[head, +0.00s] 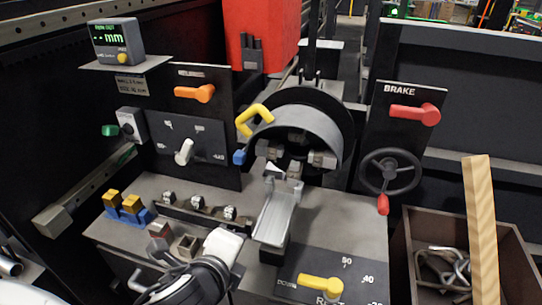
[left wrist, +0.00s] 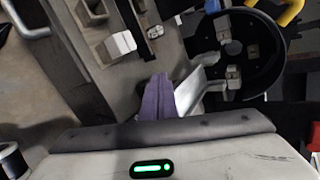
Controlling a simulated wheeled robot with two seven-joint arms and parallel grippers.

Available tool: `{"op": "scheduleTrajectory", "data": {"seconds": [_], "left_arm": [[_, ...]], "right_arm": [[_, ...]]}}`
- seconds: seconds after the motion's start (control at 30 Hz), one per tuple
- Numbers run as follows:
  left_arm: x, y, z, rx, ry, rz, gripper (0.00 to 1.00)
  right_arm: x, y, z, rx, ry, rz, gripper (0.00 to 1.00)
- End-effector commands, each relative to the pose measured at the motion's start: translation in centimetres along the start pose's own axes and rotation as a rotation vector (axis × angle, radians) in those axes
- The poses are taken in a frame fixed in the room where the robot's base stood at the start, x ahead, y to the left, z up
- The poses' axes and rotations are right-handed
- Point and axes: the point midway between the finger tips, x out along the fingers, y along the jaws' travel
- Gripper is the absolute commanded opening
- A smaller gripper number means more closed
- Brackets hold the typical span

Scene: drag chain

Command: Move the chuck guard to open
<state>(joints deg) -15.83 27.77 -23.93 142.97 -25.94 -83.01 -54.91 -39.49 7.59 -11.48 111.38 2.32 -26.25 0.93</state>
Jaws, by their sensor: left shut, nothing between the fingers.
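The chuck guard (head: 305,119) is a grey curved band over the upper part of the chuck (head: 297,150) in the head view. Its bent yellow handle (head: 254,117) sticks out at its upper left. The handle also shows at the top right corner of the left wrist view (left wrist: 292,12), beyond the round dark chuck (left wrist: 232,52). My left gripper (left wrist: 160,97) is shut and empty, apart from the guard and its handle. In the head view its white body is low in front of the machine, and its fingertips are hard to make out. My right gripper is not in view.
A metal slide (head: 275,215) lies in front of the chuck. A small blue-tipped lever (head: 239,157) sits just below the yellow handle. Orange (head: 195,93) and red (head: 415,113) levers flank the chuck. A handwheel (head: 390,171) and a bin (head: 415,240) with a wooden bar are at right.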

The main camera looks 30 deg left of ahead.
Motion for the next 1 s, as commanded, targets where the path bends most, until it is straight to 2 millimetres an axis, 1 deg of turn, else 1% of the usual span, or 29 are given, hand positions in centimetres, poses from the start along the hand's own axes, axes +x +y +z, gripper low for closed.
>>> {"op": "scheduleTrajectory", "data": {"seconds": [0.03, 0.07, 0.1, 0.17, 0.2, 0.3, 0.4, 0.53, 0.67, 0.73, 0.77, 1.0], "left_arm": [[-0.2, -2.4, 0.6, 0.162, -0.030, -0.084, 0.00], [-0.3, -3.7, 0.8, 0.264, -0.052, -0.131, 0.00], [-0.7, -5.5, 1.1, 0.402, -0.089, -0.192, 0.00], [-1.3, -8.0, 1.6, 0.608, -0.157, -0.279, 0.00], [-1.8, -9.5, 1.8, 0.738, -0.207, -0.328, 0.00], [-3.1, -12.4, 2.1, 1.001, -0.329, -0.419, 0.00], [-4.0, -14.2, 2.2, 1.165, -0.419, -0.467, 0.00], [-4.3, -15.1, 2.3, 1.253, -0.473, -0.488, 0.00], [-3.1, -15.9, 2.4, 1.261, -0.480, -0.490, 0.00], [-2.1, -16.7, 2.5, 1.259, -0.481, -0.489, 0.00], [-1.7, -17.2, 2.6, 1.260, -0.480, -0.488, 0.00], [2.5, -20.3, 3.0, 1.257, -0.477, -0.486, 0.00]], "right_arm": [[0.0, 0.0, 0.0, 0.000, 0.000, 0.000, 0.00], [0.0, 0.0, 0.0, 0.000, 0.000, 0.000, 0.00], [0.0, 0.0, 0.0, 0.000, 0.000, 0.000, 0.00], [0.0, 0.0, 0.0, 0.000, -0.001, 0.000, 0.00], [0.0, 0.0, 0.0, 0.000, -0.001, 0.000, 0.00], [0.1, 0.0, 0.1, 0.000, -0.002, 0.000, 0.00], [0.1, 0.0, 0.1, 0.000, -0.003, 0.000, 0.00], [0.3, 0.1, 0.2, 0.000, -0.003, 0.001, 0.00], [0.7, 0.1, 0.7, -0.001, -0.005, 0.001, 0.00], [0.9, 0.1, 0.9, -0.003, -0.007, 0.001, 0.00], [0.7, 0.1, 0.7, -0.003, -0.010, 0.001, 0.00], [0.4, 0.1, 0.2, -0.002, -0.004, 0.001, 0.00]]}}
